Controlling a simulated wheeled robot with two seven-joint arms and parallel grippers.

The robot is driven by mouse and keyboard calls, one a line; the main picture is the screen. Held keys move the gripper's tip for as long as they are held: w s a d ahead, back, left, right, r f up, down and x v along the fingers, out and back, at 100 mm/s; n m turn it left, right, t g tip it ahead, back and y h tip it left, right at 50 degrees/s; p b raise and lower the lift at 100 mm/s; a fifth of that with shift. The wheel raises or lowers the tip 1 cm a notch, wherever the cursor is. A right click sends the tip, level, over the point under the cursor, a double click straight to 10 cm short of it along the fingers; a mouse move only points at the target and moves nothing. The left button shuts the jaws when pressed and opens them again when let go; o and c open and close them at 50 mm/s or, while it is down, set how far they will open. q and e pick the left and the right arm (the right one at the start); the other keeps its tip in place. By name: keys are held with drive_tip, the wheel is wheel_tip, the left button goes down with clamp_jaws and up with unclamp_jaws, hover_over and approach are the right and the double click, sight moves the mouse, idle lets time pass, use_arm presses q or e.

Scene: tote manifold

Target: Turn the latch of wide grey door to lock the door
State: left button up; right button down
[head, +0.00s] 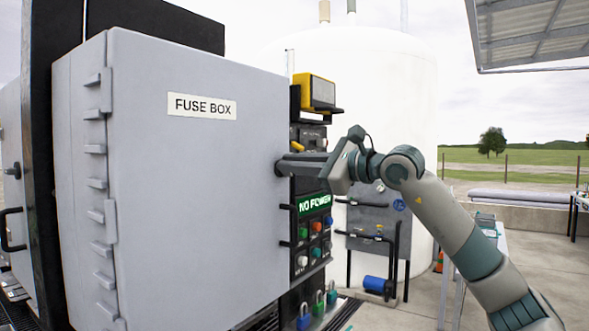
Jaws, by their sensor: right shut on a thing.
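The wide grey door (190,190) of the fuse box stands large in the left half of the head view, with its hinges on its left side and a "FUSE BOX" label (202,106) near the top. It looks closed against the box. My right gripper (290,166) reaches in from the right, its dark fingers pointing left at the door's right edge, about mid-height. It is shut on the latch there. The latch itself is hidden by the fingers and the door edge, so its angle cannot be told. My left gripper is not in view.
Right of the door is a panel with a green "NO POWER" display (314,204) and several buttons. Padlocks (318,302) hang below. A yellow device (318,92) sits above. A white tank (385,90) stands behind. Open concrete floor (540,265) lies at the right.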

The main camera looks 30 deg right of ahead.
use_arm(q)
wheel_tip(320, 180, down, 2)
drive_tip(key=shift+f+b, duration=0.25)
drive_tip(key=shift+b, duration=0.85)
use_arm(e)
drive_tip(key=n, duration=0.3)
drive_tip(key=f+n, duration=0.1)
drive_tip(key=n, duration=0.6)
drive_tip(key=shift+s+a+f, duration=0.15)
drive_tip(key=shift+a+f, duration=0.1)
drive_tip(key=shift+a, duration=0.1)
drive_tip(key=shift+n, duration=0.4)
drive_tip(key=c, duration=1.8)
unclamp_jaws()
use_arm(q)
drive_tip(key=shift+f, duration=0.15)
use_arm(e)
drive_tip(key=shift+s, duration=0.15)
